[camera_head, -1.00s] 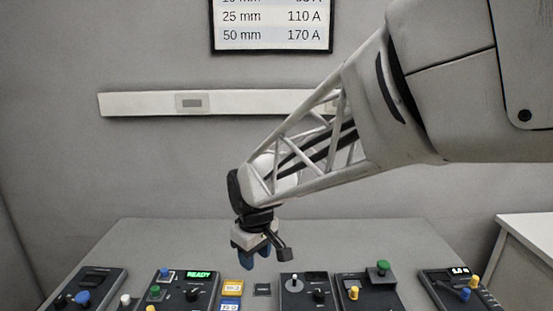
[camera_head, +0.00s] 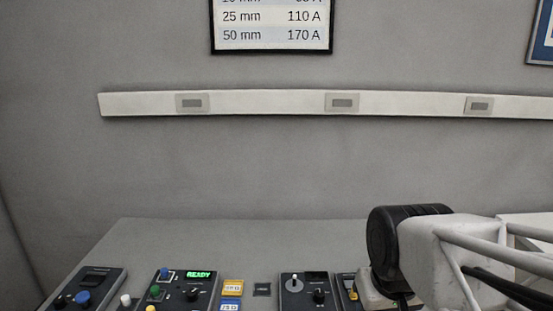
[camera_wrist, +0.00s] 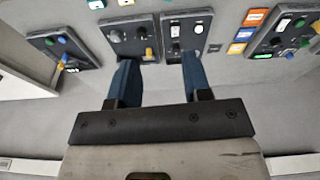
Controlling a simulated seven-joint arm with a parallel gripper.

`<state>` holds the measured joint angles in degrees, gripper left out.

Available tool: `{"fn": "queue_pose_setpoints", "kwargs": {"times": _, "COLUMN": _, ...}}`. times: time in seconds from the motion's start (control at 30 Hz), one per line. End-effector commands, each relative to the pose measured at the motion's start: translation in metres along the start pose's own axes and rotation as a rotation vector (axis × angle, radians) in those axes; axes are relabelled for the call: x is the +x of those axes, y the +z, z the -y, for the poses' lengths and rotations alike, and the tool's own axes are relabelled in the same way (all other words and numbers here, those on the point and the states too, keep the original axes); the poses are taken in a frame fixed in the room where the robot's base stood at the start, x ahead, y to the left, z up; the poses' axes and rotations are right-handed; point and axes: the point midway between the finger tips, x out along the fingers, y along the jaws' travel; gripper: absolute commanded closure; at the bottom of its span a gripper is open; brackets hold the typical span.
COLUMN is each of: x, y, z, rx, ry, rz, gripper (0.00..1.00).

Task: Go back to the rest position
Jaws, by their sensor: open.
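My gripper (camera_wrist: 160,82) shows in the wrist view with its two blue fingers apart and nothing between them. It hangs above the control boxes on the table. In the head view my arm fills the lower right and the fingers are out of sight. The table (camera_head: 160,240) carries a row of dark control boxes. One box (camera_head: 183,292) has a green READY display (camera_head: 198,274). Another box (camera_head: 306,292) with a pale knob and a black knob stands just left of my arm.
A yellow label block (camera_head: 232,287) and a blue one (camera_head: 230,304) sit between the boxes. A box with blue and black knobs (camera_head: 85,290) stands at the left. A white rail (camera_head: 260,102) and a chart (camera_head: 270,30) are on the wall. The table's back strip is clear.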

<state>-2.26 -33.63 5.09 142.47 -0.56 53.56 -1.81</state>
Motion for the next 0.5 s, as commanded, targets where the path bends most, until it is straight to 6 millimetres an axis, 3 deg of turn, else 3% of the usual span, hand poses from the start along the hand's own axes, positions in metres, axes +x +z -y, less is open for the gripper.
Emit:
{"fn": "queue_pose_setpoints", "kwargs": {"times": 0.2, "x": -0.002, "y": 0.025, "z": -0.012, "rx": 0.084, "ry": 0.01, "rz": -0.012, "gripper": 0.55}}
{"fn": "queue_pose_setpoints", "kwargs": {"times": 0.5, "x": -0.001, "y": 0.029, "z": -0.013, "rx": 0.096, "ry": 0.012, "rz": -0.013, "gripper": 0.55}}
